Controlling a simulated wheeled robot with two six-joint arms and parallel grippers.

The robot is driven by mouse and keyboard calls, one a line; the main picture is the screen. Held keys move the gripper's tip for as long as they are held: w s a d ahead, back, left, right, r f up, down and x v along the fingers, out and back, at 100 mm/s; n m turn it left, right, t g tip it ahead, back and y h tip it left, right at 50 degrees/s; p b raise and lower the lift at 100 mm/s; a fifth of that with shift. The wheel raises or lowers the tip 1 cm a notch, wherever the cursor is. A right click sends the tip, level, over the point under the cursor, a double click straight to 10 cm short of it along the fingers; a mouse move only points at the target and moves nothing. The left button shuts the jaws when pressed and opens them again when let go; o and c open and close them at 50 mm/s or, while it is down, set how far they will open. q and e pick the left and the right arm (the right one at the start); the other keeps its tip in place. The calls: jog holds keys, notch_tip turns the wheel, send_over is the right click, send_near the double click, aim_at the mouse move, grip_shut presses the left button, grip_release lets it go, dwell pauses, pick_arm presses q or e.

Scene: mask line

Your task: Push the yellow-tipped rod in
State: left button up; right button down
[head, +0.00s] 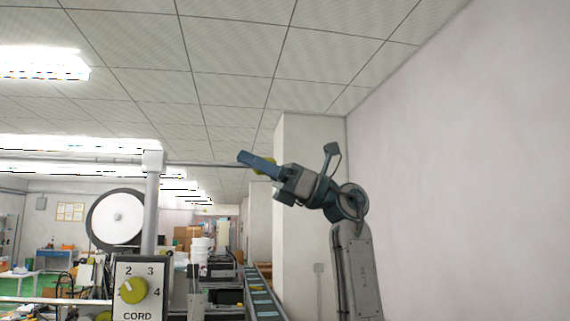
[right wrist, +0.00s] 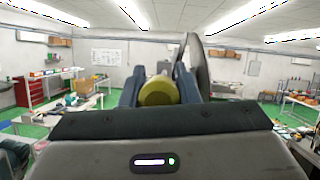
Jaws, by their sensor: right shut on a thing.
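The yellow tip (head: 259,170) sits at the right end of a thin grey rod (head: 205,164). The rod runs level to the left, to the top of a white upright post (head: 151,200). My right gripper (head: 247,158) is at the tip, its blue fingers shut on it; the near finger hides part of the tip in the head view. In the right wrist view the round yellow tip (right wrist: 158,91) shows between the two blue fingers. How far the rod goes into the post top cannot be told. My left gripper is not in view.
A dial panel marked CORD (head: 140,290) with a yellow knob (head: 133,290) stands below the post. A large white reel (head: 117,218) is behind at left. A conveyor (head: 262,295) runs below. A pale wall (head: 470,170) fills the right; the space around the rod looks clear.

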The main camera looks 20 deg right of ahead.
jog(key=shift+w+a, duration=0.2)
jog(key=shift+a, duration=0.6)
jog(key=shift+d, duration=0.1)
jog(key=c, duration=1.3)
grip_release()
jog(key=shift+o, duration=1)
jog(key=shift+a, duration=0.25)
